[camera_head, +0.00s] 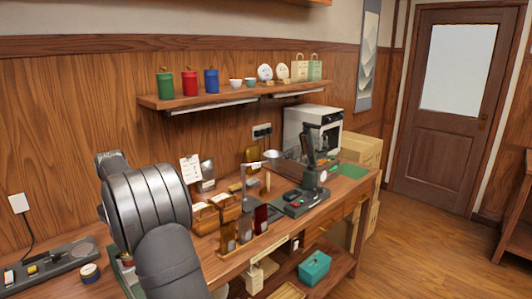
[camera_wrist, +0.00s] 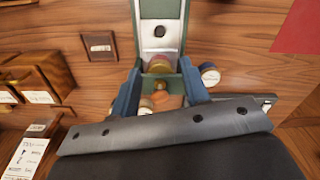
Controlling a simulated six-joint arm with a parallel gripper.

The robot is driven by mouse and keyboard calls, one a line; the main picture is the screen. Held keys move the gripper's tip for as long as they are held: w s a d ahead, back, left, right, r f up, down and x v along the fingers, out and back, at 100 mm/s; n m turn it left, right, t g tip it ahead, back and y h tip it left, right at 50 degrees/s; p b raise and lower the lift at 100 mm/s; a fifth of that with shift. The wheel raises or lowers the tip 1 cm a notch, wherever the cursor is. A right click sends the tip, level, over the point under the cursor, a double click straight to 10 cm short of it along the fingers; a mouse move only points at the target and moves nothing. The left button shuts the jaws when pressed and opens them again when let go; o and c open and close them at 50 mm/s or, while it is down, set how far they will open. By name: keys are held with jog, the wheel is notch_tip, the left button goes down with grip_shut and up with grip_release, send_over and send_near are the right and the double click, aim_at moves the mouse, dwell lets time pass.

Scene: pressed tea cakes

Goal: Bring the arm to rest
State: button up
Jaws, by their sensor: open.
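My arm (camera_head: 150,205), dark grey, rises in the front left of the head view and stands over the left part of the workbench (camera_head: 290,225). My gripper is hidden behind it there. In the wrist view my gripper (camera_wrist: 160,92) shows two blue fingers set apart, so it is open. Small round things appear between and beyond the fingers, but I see no grip on any. A green tray-like piece with a metal plate (camera_wrist: 160,33) lies beyond the fingers. I cannot tell how far the fingers are from it.
A small round tin (camera_wrist: 209,74) is close beside the right finger. Wooden boxes (camera_wrist: 40,78) and a printed card (camera_wrist: 28,156) are at left. A dark tray (camera_head: 55,264) lies left of my arm. A wall shelf (camera_head: 230,95) holds canisters and cups. The floor at right is clear.

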notch_tip(320, 180, down, 13)
jog(key=shift+f, duration=0.1)
jog(key=shift+s+d, duration=0.1)
dwell(0.5)
notch_tip(320, 180, up, 17)
jog(key=f, duration=1.7)
jog(key=shift+s+d, duration=0.25)
jog(key=s+d, duration=0.7)
jog(key=shift+r, duration=0.15)
notch_tip(320, 180, up, 17)
jog(key=w+a+f+m, duration=0.1)
jog(key=w+a+m, duration=0.2)
jog(key=w+a, duration=0.1)
jog(key=shift+w+f, duration=0.2)
jog(key=shift+w, duration=0.05)
